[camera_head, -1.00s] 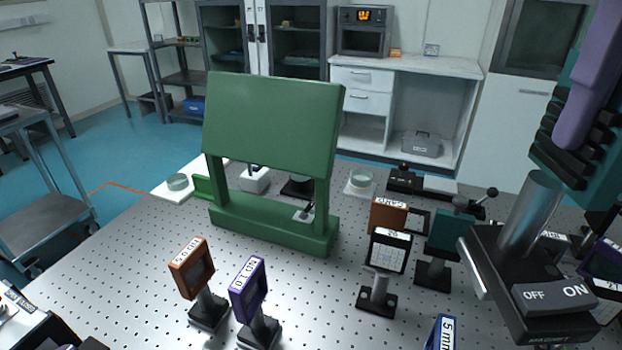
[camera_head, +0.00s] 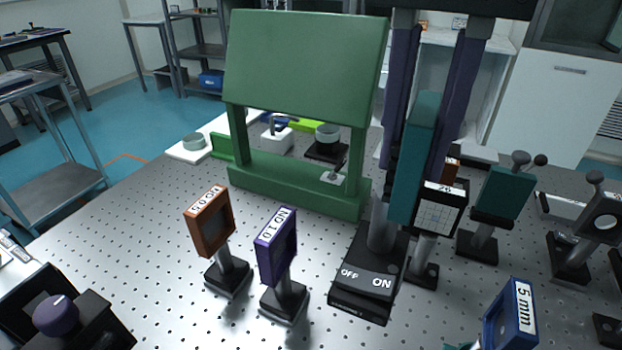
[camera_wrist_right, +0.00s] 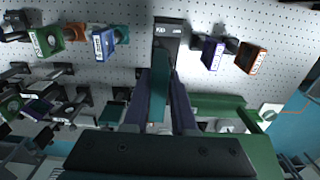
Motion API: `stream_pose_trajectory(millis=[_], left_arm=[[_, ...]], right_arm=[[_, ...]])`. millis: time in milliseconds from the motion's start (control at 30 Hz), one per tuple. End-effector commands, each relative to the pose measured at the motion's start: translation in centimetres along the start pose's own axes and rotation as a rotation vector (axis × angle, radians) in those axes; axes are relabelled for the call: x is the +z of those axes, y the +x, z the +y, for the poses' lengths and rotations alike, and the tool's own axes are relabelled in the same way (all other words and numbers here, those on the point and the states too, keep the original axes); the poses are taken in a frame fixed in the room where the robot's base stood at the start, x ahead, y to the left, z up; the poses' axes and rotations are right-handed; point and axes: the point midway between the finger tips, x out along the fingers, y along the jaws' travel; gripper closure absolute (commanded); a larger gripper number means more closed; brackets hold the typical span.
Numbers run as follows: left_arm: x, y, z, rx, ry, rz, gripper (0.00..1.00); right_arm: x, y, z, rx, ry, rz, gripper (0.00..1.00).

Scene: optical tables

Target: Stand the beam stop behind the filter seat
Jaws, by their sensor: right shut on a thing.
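My right gripper (camera_head: 418,150) is shut on a teal block on a metal post with a black OFF/ON base; I take this as the beam stop (camera_head: 424,125). It is upright. Its base (camera_head: 365,282) is at or just above the perforated table; I cannot tell whether it touches. In the right wrist view the teal block (camera_wrist_right: 157,100) sits between the purple fingers. A purple-framed filter (camera_head: 277,247) stands left of the base, and an orange-framed one (camera_head: 209,222) farther left. I cannot tell which thing is the filter seat. My left gripper is not in view.
A green panel stand (camera_head: 305,65) stands behind the base. A white grid target (camera_head: 438,208) is close on the right, with another teal mount (camera_head: 500,192) beyond it. A blue 5 mm frame (camera_head: 512,318) is at front right. Bare table (camera_head: 130,235) lies at left.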

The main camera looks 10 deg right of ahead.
Motion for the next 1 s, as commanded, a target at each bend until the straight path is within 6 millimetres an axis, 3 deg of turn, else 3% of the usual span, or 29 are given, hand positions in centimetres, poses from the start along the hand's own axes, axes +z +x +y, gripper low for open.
stream_pose_trajectory(millis=[33,200,400,567,800,1000], left_arm=[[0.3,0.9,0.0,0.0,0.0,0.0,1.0],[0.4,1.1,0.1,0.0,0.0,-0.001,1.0],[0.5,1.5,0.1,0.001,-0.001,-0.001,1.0],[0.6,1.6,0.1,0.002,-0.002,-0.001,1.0],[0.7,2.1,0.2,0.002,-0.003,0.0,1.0],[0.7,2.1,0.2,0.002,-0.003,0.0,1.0]], right_arm=[[0.1,2.0,0.0,0.001,0.0,-0.005,1.0],[0.0,6.4,0.1,0.003,-0.002,-0.001,1.0],[0.0,10.6,0.1,0.001,-0.003,0.001,1.0],[0.0,11.9,0.0,-0.002,-0.003,0.002,1.0],[0.0,15.4,0.0,-0.001,-0.004,0.001,1.0],[0.0,16.0,-0.1,-0.003,-0.005,0.002,1.0]])
